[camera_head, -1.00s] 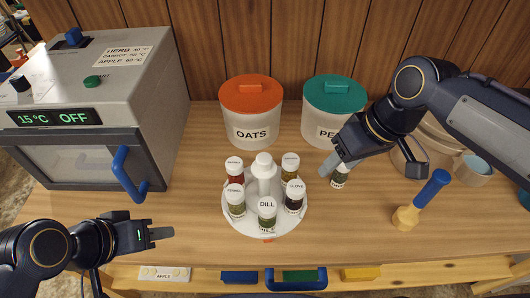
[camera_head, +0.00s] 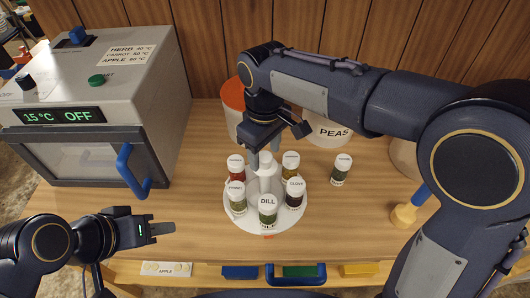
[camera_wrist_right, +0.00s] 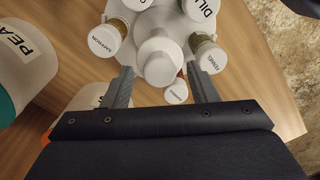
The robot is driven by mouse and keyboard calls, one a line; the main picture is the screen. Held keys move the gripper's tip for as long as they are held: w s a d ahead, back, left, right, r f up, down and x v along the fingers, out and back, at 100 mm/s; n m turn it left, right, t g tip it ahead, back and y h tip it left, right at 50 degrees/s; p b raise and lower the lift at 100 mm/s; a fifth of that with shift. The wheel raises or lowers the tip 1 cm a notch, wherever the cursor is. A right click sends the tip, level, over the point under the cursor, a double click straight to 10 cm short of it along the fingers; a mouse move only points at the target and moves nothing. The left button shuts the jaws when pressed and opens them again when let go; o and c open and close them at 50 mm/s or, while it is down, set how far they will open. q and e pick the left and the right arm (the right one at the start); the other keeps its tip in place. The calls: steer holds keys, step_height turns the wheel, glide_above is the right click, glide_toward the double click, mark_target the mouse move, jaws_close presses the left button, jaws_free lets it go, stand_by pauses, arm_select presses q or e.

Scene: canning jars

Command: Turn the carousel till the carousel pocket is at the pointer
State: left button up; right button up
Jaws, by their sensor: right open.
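The white carousel (camera_head: 236,222) stands on the table with several white-lidded spice jars around its white centre knob (camera_head: 265,168). The dill jar (camera_head: 267,208) is at the front, above a small orange mark (camera_head: 268,236), perhaps the pointer. The clove jar (camera_head: 294,193) is right of it. The gap at the back, between the red jar (camera_head: 236,166) and the saffron jar (camera_head: 290,165), is partly hidden by my gripper. My right gripper (camera_head: 265,155) is open over the knob; the wrist view shows its fingers either side of the knob (camera_wrist_right: 158,58). My left gripper (camera_head: 162,228) is apart from the carousel, side-on.
A loose jar (camera_head: 341,168) stands right of the carousel. A grey oven (camera_head: 75,115) is at left. A blue-handled tool (camera_head: 405,213) stands at right.

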steer(key=shift+f, duration=0.5)
steer(key=shift+c, duration=0.4)
jaws_close()
steer(key=shift+r, duration=0.1)
